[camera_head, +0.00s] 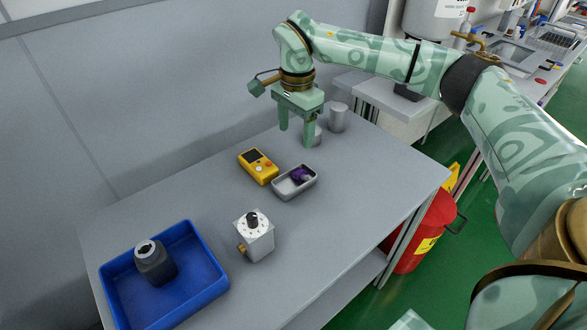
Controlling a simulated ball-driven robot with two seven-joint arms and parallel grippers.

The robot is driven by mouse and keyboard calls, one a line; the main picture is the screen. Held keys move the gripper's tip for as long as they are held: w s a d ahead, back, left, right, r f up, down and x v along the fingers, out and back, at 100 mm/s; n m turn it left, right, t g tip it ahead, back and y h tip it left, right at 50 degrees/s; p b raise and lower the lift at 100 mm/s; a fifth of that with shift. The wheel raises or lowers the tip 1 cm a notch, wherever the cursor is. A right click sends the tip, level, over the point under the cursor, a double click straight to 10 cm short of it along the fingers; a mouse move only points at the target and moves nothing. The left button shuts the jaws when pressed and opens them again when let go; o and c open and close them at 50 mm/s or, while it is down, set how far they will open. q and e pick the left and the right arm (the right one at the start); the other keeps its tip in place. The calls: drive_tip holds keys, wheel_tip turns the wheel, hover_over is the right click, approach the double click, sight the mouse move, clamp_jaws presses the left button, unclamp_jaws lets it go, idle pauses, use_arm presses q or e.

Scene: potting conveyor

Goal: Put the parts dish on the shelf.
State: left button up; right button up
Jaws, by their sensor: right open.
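The parts dish (286,187) is a small light-grey tray on the grey table, with a purple item (301,174) inside it. My right gripper (297,138) is open, its fingers pointing down, above and behind the dish in the picture. It is apart from the dish and nothing is visible between its fingers. A shelf board (345,292) shows under the table at its right side, mostly hidden by the tabletop. I cannot tell whether this is the task's shelf. My left gripper is not in view.
A yellow handheld device (258,166) lies left of the dish. A grey cylinder (337,118) stands right of the gripper; another is partly behind a finger. A white box with a black knob (257,242) and a blue tray (213,287) are nearer. A red bin (424,230) stands right.

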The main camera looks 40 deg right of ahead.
drive_tip(key=d, duration=0.1)
drive_tip(key=b, duration=0.4)
hover_over(294, 184)
drive_tip(key=d, duration=0.1)
wheel_tip(294, 184, down, 10)
drive_tip(key=shift+f, duration=0.1)
drive_tip(key=shift+s+a+f, duration=0.1)
drive_tip(key=shift+f, duration=0.15)
drive_tip(key=f+b, duration=0.2)
drive_tip(key=f, duration=0.1)
drive_tip(key=f+b, duration=0.1)
drive_tip(key=f, duration=0.1)
drive_tip(key=shift+a, duration=0.35)
drive_tip(key=shift+r, duration=0.1)
drive_tip(key=shift+c, duration=0.6)
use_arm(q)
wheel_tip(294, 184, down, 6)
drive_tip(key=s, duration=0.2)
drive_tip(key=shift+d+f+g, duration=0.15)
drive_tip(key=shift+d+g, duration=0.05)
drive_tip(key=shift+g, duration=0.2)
use_arm(e)
drive_tip(key=c, duration=0.6)
drive_tip(key=shift+r, duration=0.1)
drive_tip(key=shift+c, duration=0.2)
